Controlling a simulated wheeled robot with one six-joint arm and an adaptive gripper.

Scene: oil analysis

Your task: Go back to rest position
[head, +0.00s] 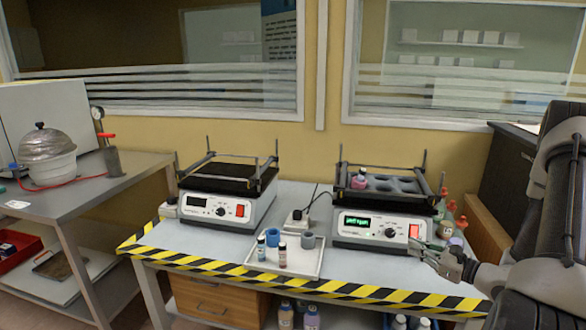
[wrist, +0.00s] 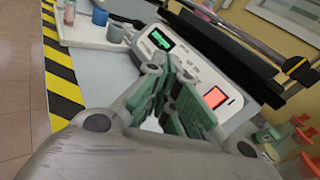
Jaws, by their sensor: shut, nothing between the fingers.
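My gripper (head: 428,250) is at the right of the head view, in front of the right shaker (head: 372,231), close to its front panel and red switch. In the wrist view my gripper (wrist: 176,100) is shut and empty, its green pads together. The shaker's front panel (wrist: 170,50) is just beyond the fingers there, with a lit green display (wrist: 160,40) and a red switch (wrist: 214,97). I cannot tell whether the fingertips touch the panel. My arm reaches in from the right edge of the head view.
A white tray (head: 262,267) with small bottles and cups stands at the table's front. A second shaker (head: 205,208) with a dark display is on the left. A bottle (head: 359,181) sits on the right shaker's rack. Several red-capped bottles (head: 448,224) stand right of it.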

